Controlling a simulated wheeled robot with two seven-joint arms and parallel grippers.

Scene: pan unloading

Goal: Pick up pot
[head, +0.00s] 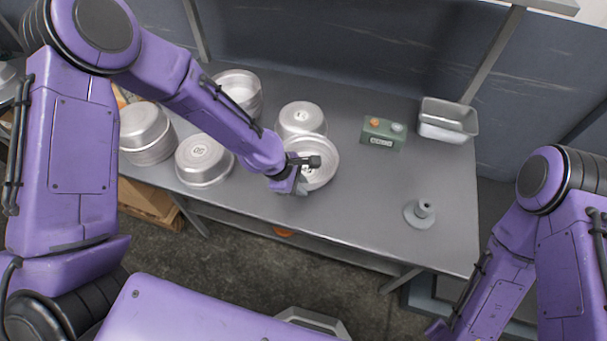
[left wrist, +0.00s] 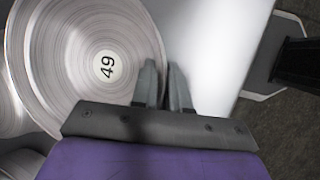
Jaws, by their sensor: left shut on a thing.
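A round silver metal pot (head: 328,158) stands near the front edge of the grey table, partly covered by my left gripper (head: 291,184) in the head view. In the left wrist view the same pot (left wrist: 75,70) fills the upper left and has the number 49 on a white label at its middle. The left gripper's two fingers (left wrist: 165,88) are close together at the pot's right rim, shut on it. Whether the pot is off the table is hard to tell. The right arm shows at the right, but its gripper is out of sight.
Other silver pots stand close by: one behind (head: 302,117), one to the left (head: 203,160), and stacks farther left (head: 147,135) and back (head: 240,88). A green box with knobs (head: 382,132), metal trays (head: 446,120) and a grey flanged piece (head: 420,214) are to the right.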

